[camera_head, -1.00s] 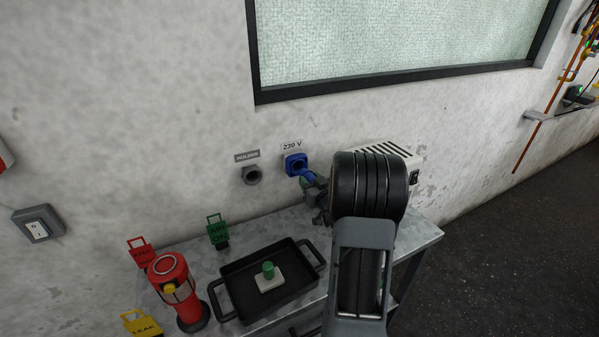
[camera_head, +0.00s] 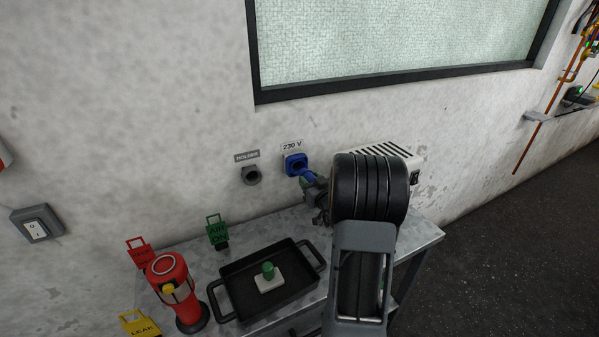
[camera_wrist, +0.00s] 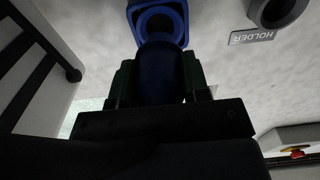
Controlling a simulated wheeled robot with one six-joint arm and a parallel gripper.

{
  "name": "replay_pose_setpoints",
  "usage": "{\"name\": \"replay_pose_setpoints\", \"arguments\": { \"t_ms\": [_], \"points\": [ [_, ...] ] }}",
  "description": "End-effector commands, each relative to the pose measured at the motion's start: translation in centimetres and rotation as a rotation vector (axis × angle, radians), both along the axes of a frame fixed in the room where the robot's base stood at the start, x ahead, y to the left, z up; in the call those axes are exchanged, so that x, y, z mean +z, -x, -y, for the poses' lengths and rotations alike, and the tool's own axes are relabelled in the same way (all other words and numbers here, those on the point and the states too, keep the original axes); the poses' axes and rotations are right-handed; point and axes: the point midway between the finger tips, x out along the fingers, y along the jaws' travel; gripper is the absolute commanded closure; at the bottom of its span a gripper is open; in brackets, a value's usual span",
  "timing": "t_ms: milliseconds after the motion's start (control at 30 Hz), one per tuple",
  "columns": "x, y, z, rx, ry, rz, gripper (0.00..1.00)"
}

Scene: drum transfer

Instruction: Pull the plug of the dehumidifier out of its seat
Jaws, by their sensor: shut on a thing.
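The blue 230 V seat (camera_head: 295,162) is on the wall, and its dark round opening also shows in the wrist view (camera_wrist: 160,18). The blue plug (camera_wrist: 160,72) is between the jaws of my gripper (camera_wrist: 160,80), which is shut on it. In the head view the plug (camera_head: 306,175) is right at the front of the seat, slightly below and right. I cannot tell whether its tip is still inside the opening. My arm hides most of the gripper in the head view. The white dehumidifier (camera_head: 400,154) stands behind my arm, partly hidden.
The metal table (camera_head: 425,236) bears a black tray (camera_head: 232,313) with a green-topped block (camera_head: 269,279), a red lantern-like device (camera_head: 172,285) and several tags, including a green one (camera_head: 217,233). A wall switch (camera_head: 37,225) is far left.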

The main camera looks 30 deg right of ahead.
Motion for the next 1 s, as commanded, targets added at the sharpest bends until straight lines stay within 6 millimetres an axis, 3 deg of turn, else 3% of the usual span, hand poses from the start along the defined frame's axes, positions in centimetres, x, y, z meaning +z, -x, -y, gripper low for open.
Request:
{"name": "replay_pose_setpoints", "arguments": {
  "t_ms": [500, 1000],
  "points": [
    [0.0, 4.0, -0.5, -0.002, 0.0, 0.002, 0.95],
    [0.0, 4.7, -0.6, 0.0, 0.0, 0.001, 0.95]
  ]
}}
